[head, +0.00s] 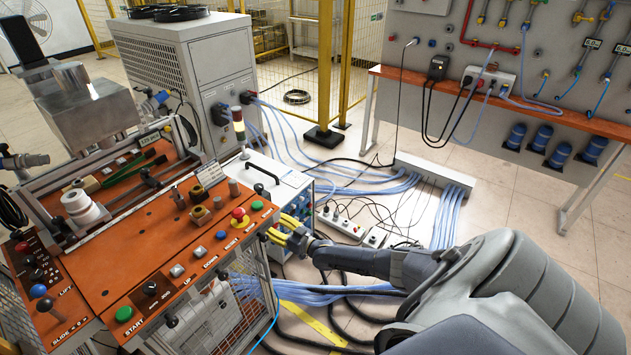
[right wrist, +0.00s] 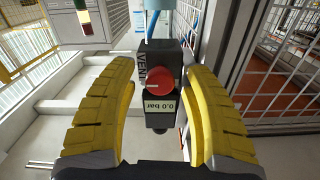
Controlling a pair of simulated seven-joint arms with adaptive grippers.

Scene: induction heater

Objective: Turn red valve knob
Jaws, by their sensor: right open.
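The red valve knob (right wrist: 160,81) is round with a pale line across it and sits on a dark block marked VENT in the right wrist view. My right gripper (right wrist: 160,72) is open, with a yellow finger on each side of the knob and a visible gap at both sides. In the head view my right gripper (head: 279,234) is at the right side of the orange-topped machine (head: 143,262); I cannot make out the valve knob there. My left gripper is not in view.
A red stop button (head: 238,214) on a yellow base is on the orange panel, close to my right gripper. A white box (head: 268,185) stands behind the gripper. Blue hoses (head: 318,292) and black cables run along the floor below my right arm.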

